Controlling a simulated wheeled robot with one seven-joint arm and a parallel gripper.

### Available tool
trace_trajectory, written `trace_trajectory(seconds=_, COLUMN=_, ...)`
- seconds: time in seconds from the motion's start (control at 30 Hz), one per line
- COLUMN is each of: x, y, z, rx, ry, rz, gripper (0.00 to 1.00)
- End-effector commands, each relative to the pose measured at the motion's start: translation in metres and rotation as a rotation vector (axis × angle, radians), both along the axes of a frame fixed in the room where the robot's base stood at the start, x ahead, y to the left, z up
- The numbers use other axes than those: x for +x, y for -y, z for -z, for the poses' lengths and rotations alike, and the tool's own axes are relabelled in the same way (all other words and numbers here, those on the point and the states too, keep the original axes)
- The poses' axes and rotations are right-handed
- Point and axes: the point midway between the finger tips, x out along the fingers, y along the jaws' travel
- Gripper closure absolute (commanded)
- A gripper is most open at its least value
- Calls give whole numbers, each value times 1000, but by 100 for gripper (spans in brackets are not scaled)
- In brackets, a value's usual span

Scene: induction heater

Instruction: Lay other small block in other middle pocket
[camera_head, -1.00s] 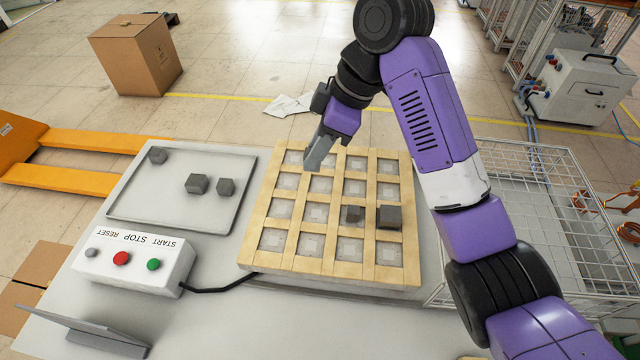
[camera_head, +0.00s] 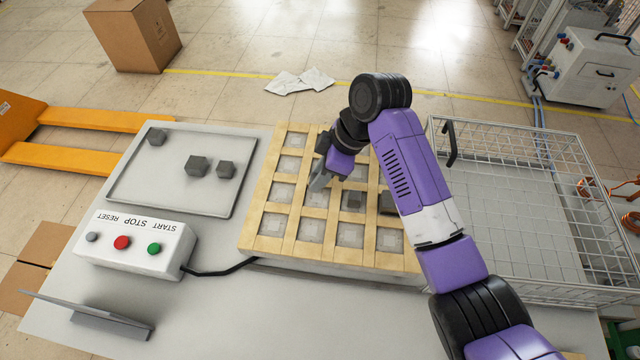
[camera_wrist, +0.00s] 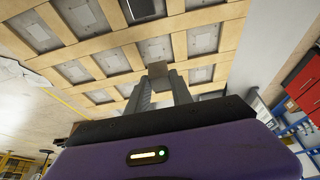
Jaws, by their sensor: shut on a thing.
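The wooden grid (camera_head: 281,246) with square pockets lies in the middle of the table. My gripper (camera_head: 317,185) is over its middle pockets, fingers pointing down. In the wrist view my gripper (camera_wrist: 160,75) is shut on a small grey block (camera_wrist: 158,73) between its fingertips. A small dark block (camera_head: 352,202) lies in a pocket to the right of the gripper. A larger dark block (camera_head: 386,204) beside it is partly hidden by my arm.
A shallow grey tray (camera_head: 180,203) at left holds three dark blocks (camera_head: 197,165). A control box (camera_head: 135,245) with buttons stands in front of it, its cable running to the grid. A wire basket (camera_head: 540,215) stands at right.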

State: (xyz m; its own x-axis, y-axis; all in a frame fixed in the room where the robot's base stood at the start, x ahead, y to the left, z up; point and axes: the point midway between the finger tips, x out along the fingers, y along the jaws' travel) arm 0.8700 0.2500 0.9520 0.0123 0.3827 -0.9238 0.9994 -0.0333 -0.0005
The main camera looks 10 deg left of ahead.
Motion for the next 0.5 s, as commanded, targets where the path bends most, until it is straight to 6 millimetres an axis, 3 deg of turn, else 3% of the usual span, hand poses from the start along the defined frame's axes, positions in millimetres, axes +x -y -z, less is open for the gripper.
trace_trajectory(seconds=0.33, x=0, y=0, z=39, rx=-1, ry=-1, rz=2, gripper=100)
trace_trajectory(seconds=0.5, x=1, y=0, z=46, rx=0, ry=3, rz=0, gripper=100)
